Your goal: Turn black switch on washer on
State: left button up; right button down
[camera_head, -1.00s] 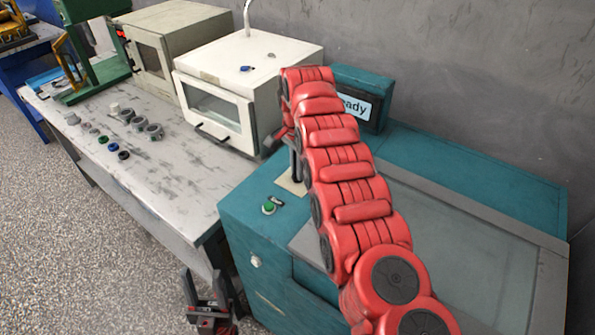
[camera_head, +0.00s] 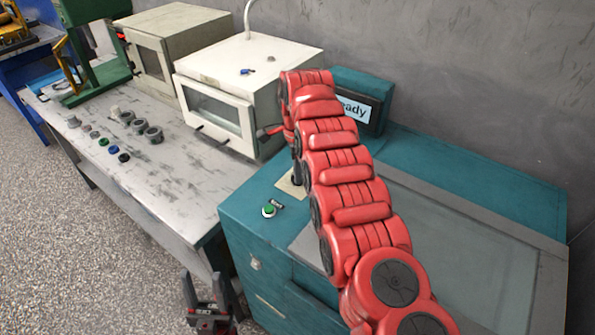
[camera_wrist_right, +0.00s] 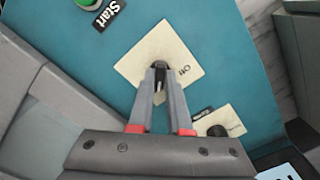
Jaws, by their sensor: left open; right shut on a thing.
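The washer is the teal cabinet (camera_head: 240,215) with a "Ready" screen (camera_head: 354,106). In the right wrist view, a black switch (camera_wrist_right: 159,65) stands on a cream plate (camera_wrist_right: 132,66) marked "Off". My right gripper (camera_wrist_right: 158,76) is shut on this switch, with one grey finger on each side; the fingers hide part of it. In the head view my red right arm covers most of this spot, and only part of the cream plate (camera_head: 287,188) shows. My left gripper (camera_head: 208,300) is open and empty, low in front of the washer.
A green start button (camera_head: 269,211) sits near the switch. A second cream plate (camera_wrist_right: 236,122) carries another black knob (camera_wrist_right: 217,131). A white oven-like box (camera_head: 215,115) stands close by on the grey table (camera_head: 150,195), with several small parts.

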jog(key=shift+w+r, duration=0.1)
jog(key=c, duration=0.9)
grip_release()
jog(key=shift+o, duration=0.2)
notch_tip(320, 180, up, 3)
jog(key=shift+f, duration=0.1)
notch_tip(320, 180, up, 14)
jog(key=p, duration=1.4)
jog(key=shift+r, duration=0.25)
jog(key=shift+p, duration=0.3)
